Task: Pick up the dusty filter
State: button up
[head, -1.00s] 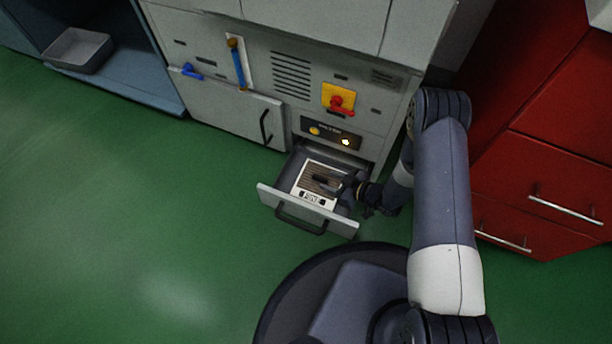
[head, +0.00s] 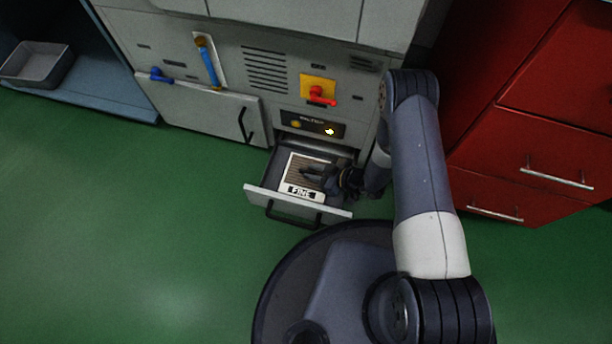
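A filter (head: 298,188) with a white frame, brownish pleats and a front label that reads "FINE" lies in the open drawer (head: 262,197) low in the grey cabinet. My gripper (head: 312,175) reaches in from the right, and its dark fingers lie over the pleated face. They cover part of the filter's right side. The fingers are too small and dark to tell whether they touch or grip the filter.
Above the drawer is a dark panel (head: 312,124) with a lit lamp, and a red switch on a yellow plate (head: 318,90). Red drawers (head: 535,165) stand to the right. A grey bin (head: 37,66) sits on a blue shelf at left. Green floor (head: 110,210) is clear.

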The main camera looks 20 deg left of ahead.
grip_shut()
